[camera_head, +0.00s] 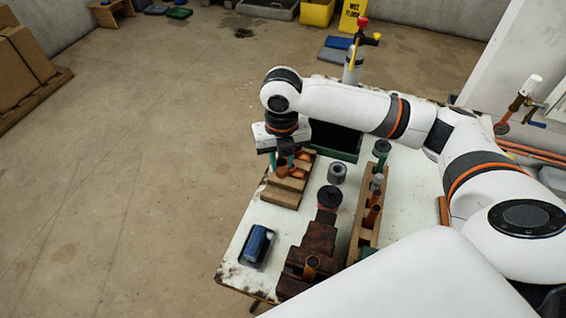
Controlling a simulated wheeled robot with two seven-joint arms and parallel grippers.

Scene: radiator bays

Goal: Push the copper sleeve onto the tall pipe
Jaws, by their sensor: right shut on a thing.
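My right gripper (282,166) points down over a stepped wooden block (281,196) at the workbench's left edge. Its teal fingers are shut on a small copper piece, which looks like the copper sleeve (282,171); the fingers partly hide it. Whether it is clear of the block is too small to tell. Other copper fittings (299,173) sit on the block beside the fingers. More upright copper pieces (373,217) stand in a wooden rack (359,225). I cannot tell which is the tall pipe. My left gripper is not in view.
A grey ring-shaped part (337,173) stands on the white benchtop (262,222) between block and rack. A blue item in a dark tray (257,246) lies at the front left.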

